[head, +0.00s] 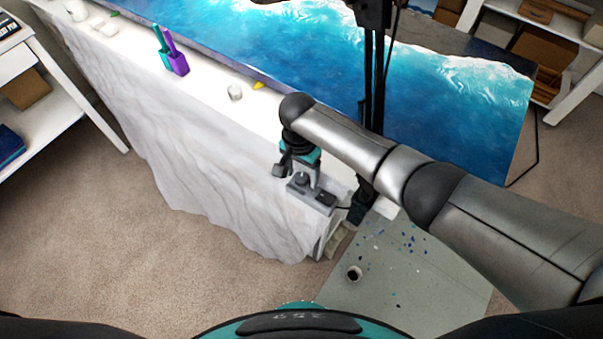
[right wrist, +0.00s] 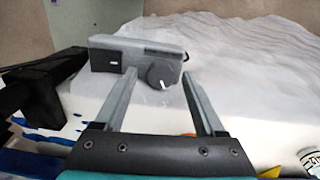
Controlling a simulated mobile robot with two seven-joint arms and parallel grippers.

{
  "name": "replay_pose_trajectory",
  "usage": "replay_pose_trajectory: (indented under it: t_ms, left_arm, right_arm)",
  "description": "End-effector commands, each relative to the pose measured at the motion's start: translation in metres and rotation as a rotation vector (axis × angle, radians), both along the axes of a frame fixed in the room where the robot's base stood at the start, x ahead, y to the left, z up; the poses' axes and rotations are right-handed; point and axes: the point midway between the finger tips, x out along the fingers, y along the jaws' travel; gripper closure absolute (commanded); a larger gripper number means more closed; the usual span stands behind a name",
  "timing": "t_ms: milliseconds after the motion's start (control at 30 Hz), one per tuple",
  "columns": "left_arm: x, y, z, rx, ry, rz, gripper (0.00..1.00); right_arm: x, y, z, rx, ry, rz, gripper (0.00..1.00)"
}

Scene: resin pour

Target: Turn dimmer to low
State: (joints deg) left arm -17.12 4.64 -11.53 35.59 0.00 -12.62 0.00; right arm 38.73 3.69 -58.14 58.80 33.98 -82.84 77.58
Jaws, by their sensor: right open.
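The dimmer is a small grey box (head: 318,203) at the near right end of the white cloth-covered table. It has a dark switch-like patch on one end. In the right wrist view the dimmer box (right wrist: 105,50) shows its round dark grey knob (right wrist: 161,74) with a short white mark near the lower rim. My right gripper (head: 300,174) is over the dimmer. In the wrist view its two fingers (right wrist: 159,78) are apart, one on each side of the knob, with nothing held. Whether they touch the knob I cannot tell. My left gripper is out of view.
A black upright stand (head: 374,95) rises beside the dimmer, in front of the blue resin panel (head: 440,100). A paint-flecked mat (head: 425,285) lies on the floor.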

Motion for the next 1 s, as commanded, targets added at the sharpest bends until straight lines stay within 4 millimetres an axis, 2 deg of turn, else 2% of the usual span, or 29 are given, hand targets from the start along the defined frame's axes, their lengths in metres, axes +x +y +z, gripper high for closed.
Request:
replay_pose_trajectory:
  t_ms: [267, 900, 1000]
  left_arm:
    - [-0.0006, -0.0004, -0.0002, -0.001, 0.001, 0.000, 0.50]
    - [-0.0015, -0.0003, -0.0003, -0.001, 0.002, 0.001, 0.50]
    - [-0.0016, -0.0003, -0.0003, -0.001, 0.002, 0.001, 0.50]
  right_arm:
    - [0.0003, 0.0004, -0.0009, 0.001, -0.001, 0.001, 0.28]
    - [0.0000, 0.0002, -0.0008, 0.000, 0.000, 0.001, 0.99]
    - [0.0000, 0.0001, -0.0008, 0.000, 0.000, 0.001, 1.00]
